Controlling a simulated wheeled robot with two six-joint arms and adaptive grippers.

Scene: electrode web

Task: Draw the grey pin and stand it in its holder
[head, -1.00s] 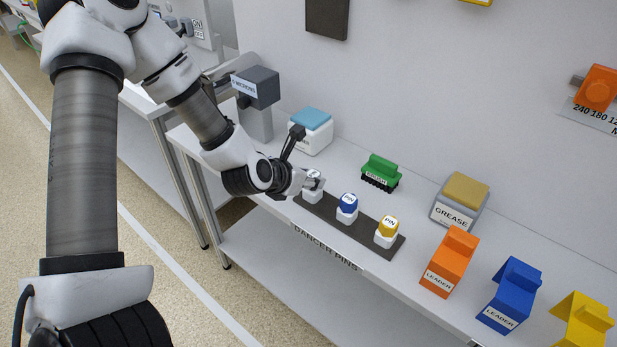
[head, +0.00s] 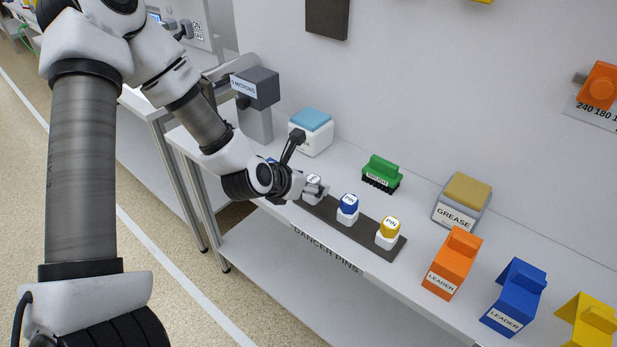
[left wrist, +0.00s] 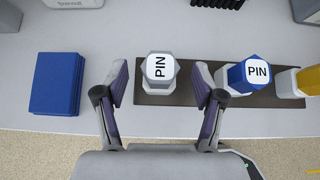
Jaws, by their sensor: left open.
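The grey pin (left wrist: 159,70) has a hexagonal head with a white "PIN" label and stands at the left end of the dark strip (left wrist: 188,98) marked "DANCER PINS". It also shows in the head view (head: 313,183), partly covered by my gripper. My left gripper (left wrist: 158,77) is open, with one finger on each side of the grey pin and a visible gap on both sides. In the head view the left gripper (head: 308,187) reaches in from the left at the pin. A blue pin (head: 349,202) and a yellow pin (head: 389,226) stand in white holders further right. My right gripper is not in view.
A blue block (left wrist: 58,84) lies left of the strip. Behind are a white box with a light-blue top (head: 311,130), a green brush (head: 381,172) and a grease box (head: 461,201). Orange (head: 452,262) and blue (head: 513,298) leader blocks stand right.

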